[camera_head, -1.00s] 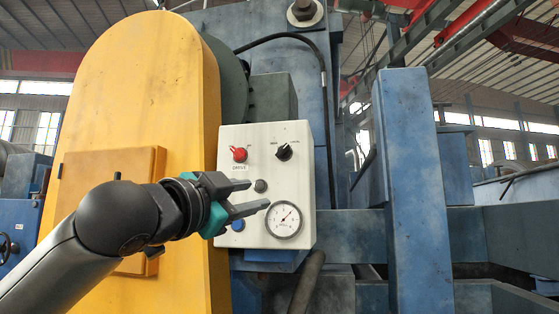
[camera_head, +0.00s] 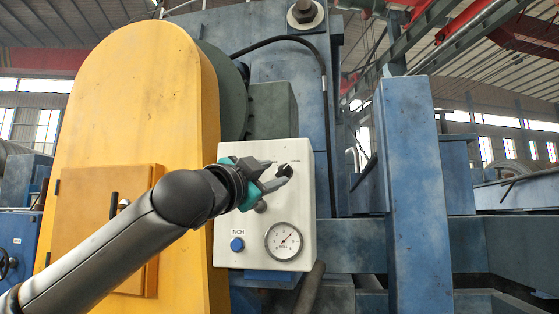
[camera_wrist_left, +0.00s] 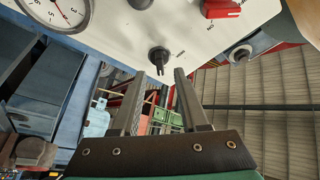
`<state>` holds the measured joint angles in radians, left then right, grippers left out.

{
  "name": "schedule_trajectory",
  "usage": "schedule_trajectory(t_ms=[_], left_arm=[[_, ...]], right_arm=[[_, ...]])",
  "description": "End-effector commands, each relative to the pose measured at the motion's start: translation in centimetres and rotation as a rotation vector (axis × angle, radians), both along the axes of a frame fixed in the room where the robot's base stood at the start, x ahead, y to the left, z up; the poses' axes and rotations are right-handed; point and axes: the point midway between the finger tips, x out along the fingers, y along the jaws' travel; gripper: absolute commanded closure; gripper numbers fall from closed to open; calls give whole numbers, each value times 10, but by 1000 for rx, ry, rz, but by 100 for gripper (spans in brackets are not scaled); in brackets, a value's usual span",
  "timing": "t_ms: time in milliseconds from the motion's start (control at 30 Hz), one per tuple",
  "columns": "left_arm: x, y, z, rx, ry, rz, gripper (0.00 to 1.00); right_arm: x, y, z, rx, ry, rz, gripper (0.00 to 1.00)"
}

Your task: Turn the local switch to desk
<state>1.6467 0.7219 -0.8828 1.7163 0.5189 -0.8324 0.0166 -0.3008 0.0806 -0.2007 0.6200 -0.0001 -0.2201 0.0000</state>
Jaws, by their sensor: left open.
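The white control box (camera_head: 305,205) carries a black rotary switch (camera_head: 286,170) at its upper right, with small labels above it that I cannot read clearly. In the left wrist view, the switch (camera_wrist_left: 159,56) stands out from the panel, lined up between my fingertips. My left gripper (camera_head: 274,176) is open and empty at the switch in the head view. In the left wrist view, its two fingers (camera_wrist_left: 158,74) lie on either side of the switch's line, their tips close to it; I cannot tell whether they touch it. My right gripper is not in view.
A red switch (camera_wrist_left: 221,8) sits beside the black one, hidden by my arm in the head view. A dial gauge (camera_head: 283,241), a blue button (camera_head: 237,244) and a dark button (camera_head: 261,207) lie below. A yellow housing (camera_head: 130,90) stands left; a blue post (camera_head: 415,180) stands right.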

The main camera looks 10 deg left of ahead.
Motion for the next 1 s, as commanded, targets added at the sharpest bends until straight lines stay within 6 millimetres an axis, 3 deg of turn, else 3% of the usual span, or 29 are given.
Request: schedule_trajectory(t_ms=[100,300,667,1000], left_arm=[[17,-5,8,0,1,1,56],[32,-9,11,1,-1,1,56],[36,-10,10,1,-2,0,56],[36,-10,10,1,0,0,92]], right_arm=[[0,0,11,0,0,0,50],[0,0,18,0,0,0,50],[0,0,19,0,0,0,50],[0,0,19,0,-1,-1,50]])
